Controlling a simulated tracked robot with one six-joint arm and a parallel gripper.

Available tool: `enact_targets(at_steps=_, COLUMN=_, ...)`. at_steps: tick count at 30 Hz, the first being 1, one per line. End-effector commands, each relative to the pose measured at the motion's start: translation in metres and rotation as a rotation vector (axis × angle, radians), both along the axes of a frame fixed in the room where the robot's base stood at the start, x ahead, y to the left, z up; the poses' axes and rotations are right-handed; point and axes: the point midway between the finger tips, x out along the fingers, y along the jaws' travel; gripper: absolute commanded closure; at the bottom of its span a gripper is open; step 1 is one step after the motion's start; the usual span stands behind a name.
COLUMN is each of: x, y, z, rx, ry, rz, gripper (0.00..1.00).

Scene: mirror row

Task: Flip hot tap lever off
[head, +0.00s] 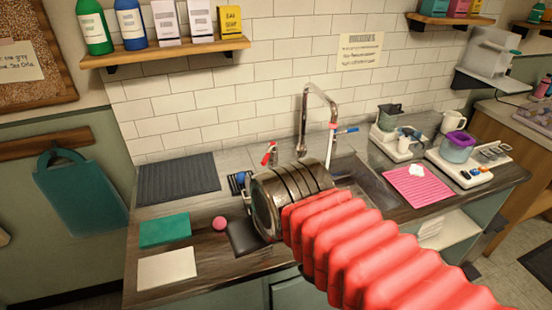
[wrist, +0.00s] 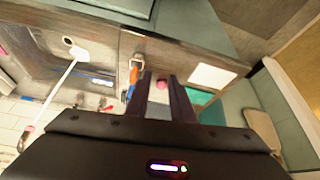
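The hot tap lever (head: 270,153) is red and stands tilted behind the sink, left of the chrome spout (head: 304,115), in the head view. A small red piece (wrist: 107,104) near the left finger in the wrist view may be this lever; it is too small to tell. My gripper (wrist: 160,86) shows two dark fingers, apart and empty. They point over the counter, with a pink ball (wrist: 161,83) seen beyond them. In the head view my metal wrist and red arm hide part of the sink, and the fingers cannot be made out clearly.
A blue lever (head: 347,130) sits right of the spout. The dark counter holds a teal block (head: 164,230), a white sheet (head: 167,269), a ribbed dark mat (head: 178,178) and a pink mat (head: 417,186). A shelf (head: 165,50) with bottles hangs above at left.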

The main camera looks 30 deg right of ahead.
Motion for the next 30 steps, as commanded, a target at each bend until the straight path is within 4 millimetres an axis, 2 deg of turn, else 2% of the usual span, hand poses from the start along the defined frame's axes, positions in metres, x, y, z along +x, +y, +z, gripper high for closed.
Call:
enact_targets(at_steps=3, x=0.002, y=-0.012, z=-0.013, rx=0.003, ry=0.047, rz=-0.042, gripper=0.87)
enact_targets(at_steps=9, x=0.008, y=-0.03, z=-0.028, rx=0.013, ry=0.109, rz=-0.104, gripper=1.0)
enact_targets(at_steps=30, x=0.039, y=-0.08, z=-0.062, rx=0.154, ry=0.269, rz=-0.331, gripper=1.0)
